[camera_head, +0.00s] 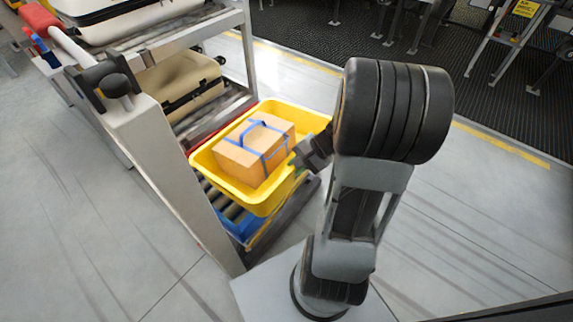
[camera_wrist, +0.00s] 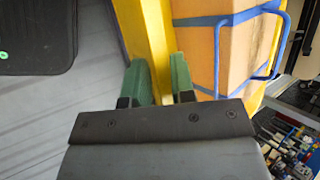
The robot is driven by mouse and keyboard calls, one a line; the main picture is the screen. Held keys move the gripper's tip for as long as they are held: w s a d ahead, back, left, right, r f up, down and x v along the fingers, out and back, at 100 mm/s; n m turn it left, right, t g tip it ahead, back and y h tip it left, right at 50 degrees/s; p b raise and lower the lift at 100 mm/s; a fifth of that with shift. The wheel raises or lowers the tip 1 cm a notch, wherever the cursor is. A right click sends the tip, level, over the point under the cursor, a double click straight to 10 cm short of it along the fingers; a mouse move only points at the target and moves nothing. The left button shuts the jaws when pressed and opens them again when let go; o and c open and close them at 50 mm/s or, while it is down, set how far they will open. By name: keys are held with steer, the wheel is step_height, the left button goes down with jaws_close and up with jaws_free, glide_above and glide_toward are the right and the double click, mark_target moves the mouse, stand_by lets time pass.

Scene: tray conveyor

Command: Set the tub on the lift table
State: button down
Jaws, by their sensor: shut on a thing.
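The yellow tub (camera_head: 228,192) sits at the end of the roller rack in the head view. It holds a cardboard box (camera_head: 252,150) with blue straps. My gripper (camera_head: 300,163) is at the tub's right side. In the wrist view, the green fingers of my gripper (camera_wrist: 163,82) are shut on the yellow tub's rim (camera_wrist: 150,35), with the box (camera_wrist: 240,60) beside them. The tub looks roughly level; whether it rests on the rollers or is just above them I cannot tell. I cannot make out the lift table for sure.
The rack (camera_head: 190,122) has roller shelves bearing a beige suitcase (camera_head: 182,82) and a paler case above. A blue tub (camera_head: 240,226) shows below the yellow one. A grey post (camera_head: 178,170) stands left of them. The floor at right is clear up to the yellow line.

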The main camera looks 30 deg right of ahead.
mark_target(288, 160)
steer(key=w+f, duration=0.1)
steer(key=w, duration=0.1)
steer(key=w+d+f+b, duration=0.1)
steer(key=w, duration=0.1)
steer(key=w+d+f+b, duration=0.1)
steer(key=w, duration=0.1)
steer(key=shift+w+f, duration=0.15)
steer(key=shift+w, duration=0.25)
steer(key=w+f+b, duration=0.1)
steer(key=f, duration=0.1)
steer(key=w+d+f, duration=0.1)
steer(key=w+f, duration=0.1)
steer(key=shift+w+f+b, duration=0.2)
steer(key=shift+w+b, duration=0.1)
steer(key=shift+b, duration=0.1)
steer(key=shift+w+d+f+b, duration=0.15)
steer(key=shift+w+f+b, duration=0.2)
steer(key=shift+f, duration=0.25)
steer(key=shift+f+b, duration=0.8)
steer(key=shift+f, duration=0.65)
steer(key=c, duration=1.5)
jaws_free()
steer(key=shift+s+f, duration=0.1)
steer(key=shift+f, duration=0.05)
steer(key=o, duration=0.5)
steer(key=shift+c, duration=0.2)
steer(key=p+v, duration=0.4)
steer(key=v, duration=0.8)
